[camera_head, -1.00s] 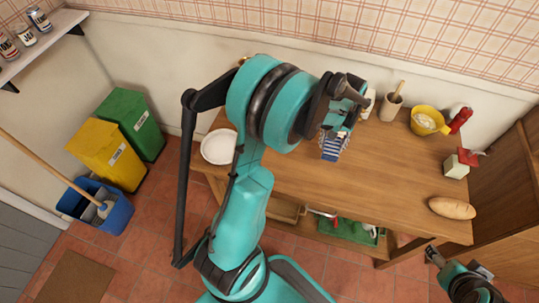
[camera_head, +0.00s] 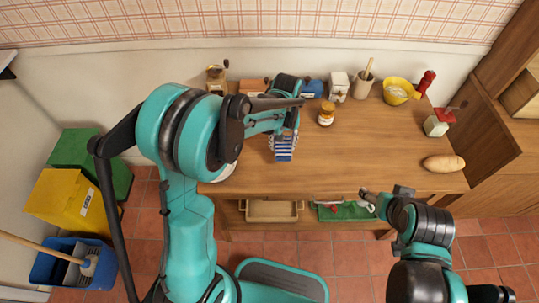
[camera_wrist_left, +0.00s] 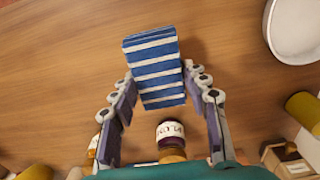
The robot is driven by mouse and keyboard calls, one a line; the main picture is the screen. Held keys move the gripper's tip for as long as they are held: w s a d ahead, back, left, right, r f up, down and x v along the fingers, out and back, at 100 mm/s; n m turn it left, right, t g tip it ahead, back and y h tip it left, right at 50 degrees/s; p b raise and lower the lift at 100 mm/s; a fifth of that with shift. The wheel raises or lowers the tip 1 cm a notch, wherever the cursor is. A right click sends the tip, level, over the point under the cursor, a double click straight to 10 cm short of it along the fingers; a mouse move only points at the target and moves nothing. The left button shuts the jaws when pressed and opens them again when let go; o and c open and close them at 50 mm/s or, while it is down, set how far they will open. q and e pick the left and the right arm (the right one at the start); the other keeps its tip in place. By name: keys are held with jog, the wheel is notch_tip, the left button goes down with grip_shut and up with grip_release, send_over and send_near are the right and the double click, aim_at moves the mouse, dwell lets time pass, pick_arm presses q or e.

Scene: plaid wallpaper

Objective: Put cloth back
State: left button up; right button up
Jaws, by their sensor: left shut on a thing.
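The cloth (camera_head: 284,149) is a folded blue-and-white striped piece. It also shows in the left wrist view (camera_wrist_left: 157,68), upright in the picture between the two fingers. My left gripper (camera_head: 283,137) is shut on the cloth over the left-middle part of the wooden table (camera_head: 360,150). I cannot tell whether the cloth touches the tabletop. My right gripper (camera_head: 385,194) is near the table's front edge, away from the cloth; its finger opening is unclear.
A small jar (camera_head: 326,113) stands just right of the cloth. Containers, a yellow bowl (camera_head: 398,91) and a red-topped box (camera_head: 437,121) line the back and right. Bread (camera_head: 443,163) lies at right. A lower shelf holds a tray (camera_head: 272,211) and green bin (camera_head: 345,211). The middle tabletop is clear.

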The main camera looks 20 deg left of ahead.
aim_at(272, 158)
pick_arm(q)
jog(key=a+f, duration=0.1)
jog(key=a+f+b, duration=0.1)
jog(key=a, duration=0.1)
jog(key=shift+s+a+f, duration=0.1)
jog(key=shift+s+a, duration=0.05)
jog(key=shift+a, duration=0.1)
notch_tip(272, 158, down, 4)
jog(key=shift+f+b, duration=0.1)
jog(key=shift+b, duration=0.85)
jog(key=o, duration=1.1)
